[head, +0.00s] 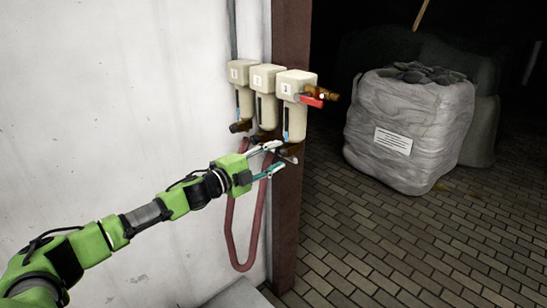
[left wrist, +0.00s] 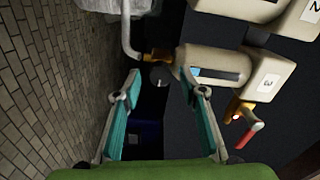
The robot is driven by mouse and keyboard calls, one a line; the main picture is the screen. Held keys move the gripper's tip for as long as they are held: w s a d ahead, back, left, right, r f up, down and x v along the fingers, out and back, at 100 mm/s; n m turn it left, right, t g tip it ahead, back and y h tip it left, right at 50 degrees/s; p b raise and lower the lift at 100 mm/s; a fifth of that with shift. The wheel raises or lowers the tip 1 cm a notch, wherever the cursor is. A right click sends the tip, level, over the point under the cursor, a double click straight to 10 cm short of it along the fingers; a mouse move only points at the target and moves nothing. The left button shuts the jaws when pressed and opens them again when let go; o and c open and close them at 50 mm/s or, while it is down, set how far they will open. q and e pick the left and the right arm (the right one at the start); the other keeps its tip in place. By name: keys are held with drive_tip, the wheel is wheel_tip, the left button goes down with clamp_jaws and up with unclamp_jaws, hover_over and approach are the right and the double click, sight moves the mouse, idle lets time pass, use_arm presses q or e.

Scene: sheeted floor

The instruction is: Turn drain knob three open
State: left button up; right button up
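Three cream filter units hang in a row on the wall post. The third unit (head: 297,88), labelled 3, is nearest and also shows in the left wrist view (left wrist: 225,66). At the bottom of its bowl is a brass fitting (left wrist: 156,57) with a small dark grey drain knob (left wrist: 160,76). My left gripper (head: 277,158) is just below the third bowl, with its fingers spread. In the left wrist view the knob lies just ahead of, and between, the two fingertips (left wrist: 160,84), with a gap on each side. My right gripper is not in view.
A red lever (head: 311,101) with a brass outlet sticks out from the third unit's right. The other units (head: 267,80) (head: 241,74) stand close on its left. A red hose (head: 229,230) loops below. A wrapped bulk bag (head: 410,130) stands on the brick floor farther right.

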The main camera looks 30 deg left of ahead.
use_arm(q)
drive_tip(key=shift+s+a+f, duration=0.15)
drive_tip(key=shift+s+a, duration=0.1)
drive_tip(key=shift+s, duration=0.25)
drive_tip(key=v, duration=1)
drive_tip(key=shift+s, duration=0.4)
drive_tip(key=shift+a, duration=0.15)
